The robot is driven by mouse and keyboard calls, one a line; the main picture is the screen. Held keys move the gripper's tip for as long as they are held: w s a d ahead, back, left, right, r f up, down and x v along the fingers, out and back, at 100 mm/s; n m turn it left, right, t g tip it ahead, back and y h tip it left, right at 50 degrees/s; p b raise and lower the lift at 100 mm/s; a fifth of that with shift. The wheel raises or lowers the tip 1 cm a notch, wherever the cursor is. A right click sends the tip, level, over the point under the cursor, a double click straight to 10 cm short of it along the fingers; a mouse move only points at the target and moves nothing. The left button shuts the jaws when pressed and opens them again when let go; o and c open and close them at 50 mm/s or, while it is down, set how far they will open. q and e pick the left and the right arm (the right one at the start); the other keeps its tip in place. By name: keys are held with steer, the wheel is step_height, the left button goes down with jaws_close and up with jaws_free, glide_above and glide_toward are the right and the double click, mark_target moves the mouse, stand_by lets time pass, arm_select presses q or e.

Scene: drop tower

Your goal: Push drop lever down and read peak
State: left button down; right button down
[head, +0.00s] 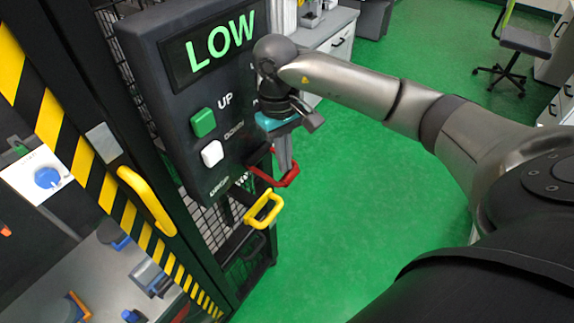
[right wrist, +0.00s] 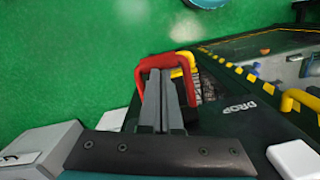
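The red drop lever (head: 276,178) is a U-shaped handle at the lower right of the dark control panel (head: 160,100), near the DROP label. In the right wrist view the red lever (right wrist: 158,62) arches around my fingertips. The panel's display (head: 215,45) reads LOW in green. My right gripper (head: 284,165) points down over the red lever, its two grey fingers close together with nothing visible between them. In the right wrist view the fingers (right wrist: 160,90) reach up to the lever; whether they touch it, I cannot tell. My left gripper is not in view.
A green UP button (head: 203,122) and a white DOWN button (head: 212,153) sit on the panel. A yellow handle (head: 263,209) lies just below the red lever. Another yellow handle (head: 146,200) is on the striped frame. Open green floor (head: 350,220) lies to the right.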

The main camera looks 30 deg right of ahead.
steer(key=shift+r, duration=0.1)
steer(key=w, duration=0.1)
steer(key=w+r+b, duration=0.1)
steer(key=shift+w, duration=0.4)
stand_by(0.4)
